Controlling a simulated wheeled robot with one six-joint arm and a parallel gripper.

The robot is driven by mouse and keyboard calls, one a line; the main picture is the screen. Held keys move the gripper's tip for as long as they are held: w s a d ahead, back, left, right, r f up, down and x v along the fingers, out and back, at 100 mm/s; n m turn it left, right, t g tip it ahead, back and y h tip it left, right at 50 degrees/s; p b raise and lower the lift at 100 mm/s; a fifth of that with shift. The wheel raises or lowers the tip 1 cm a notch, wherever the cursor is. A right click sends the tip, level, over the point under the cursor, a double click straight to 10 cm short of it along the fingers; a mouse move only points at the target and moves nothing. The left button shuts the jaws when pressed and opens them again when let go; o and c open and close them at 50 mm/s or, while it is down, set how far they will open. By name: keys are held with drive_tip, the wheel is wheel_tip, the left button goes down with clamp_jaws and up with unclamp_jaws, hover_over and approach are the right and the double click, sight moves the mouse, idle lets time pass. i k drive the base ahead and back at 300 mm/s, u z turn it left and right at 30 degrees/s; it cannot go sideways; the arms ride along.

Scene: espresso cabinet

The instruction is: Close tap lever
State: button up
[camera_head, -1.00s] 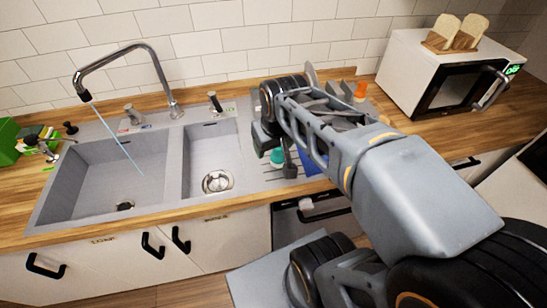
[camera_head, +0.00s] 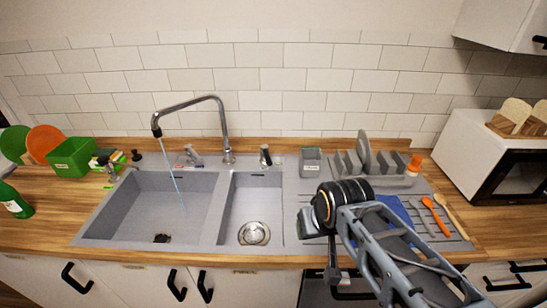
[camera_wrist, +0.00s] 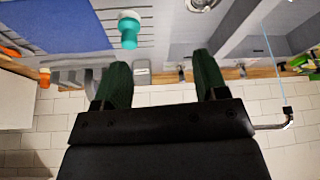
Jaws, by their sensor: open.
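The tap lever (camera_head: 194,155) is a small metal handle on the sink's back rim, left of the faucet base, with red and blue marks beside it. The tall curved faucet (camera_head: 225,130) is running: a thin blue water stream (camera_head: 175,180) falls into the left basin. My arm reaches in from the lower right, its end over the counter right of the sink, well apart from the lever. My gripper (camera_wrist: 163,78) is open and empty in the wrist view, its two dark green fingers spread. The faucet also shows there (camera_wrist: 275,126), upside down. I cannot make out the lever surely there.
A black-topped knob (camera_head: 265,155) stands right of the faucet. A grey dish rack (camera_head: 375,165), blue cloth (camera_head: 393,208) and orange spoon (camera_head: 437,216) lie right of the sink. A green box (camera_head: 72,156) stands at left, a microwave (camera_head: 490,150) at right. The sink basins are clear.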

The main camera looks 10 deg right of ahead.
sight(264, 148)
drive_tip(key=k, duration=1.3)
drive_tip(key=u, duration=0.65)
drive_tip(key=i, duration=1.45)
drive_tip(key=z, duration=0.85)
drive_tip(key=i, duration=0.3)
drive_tip(key=z, duration=0.2)
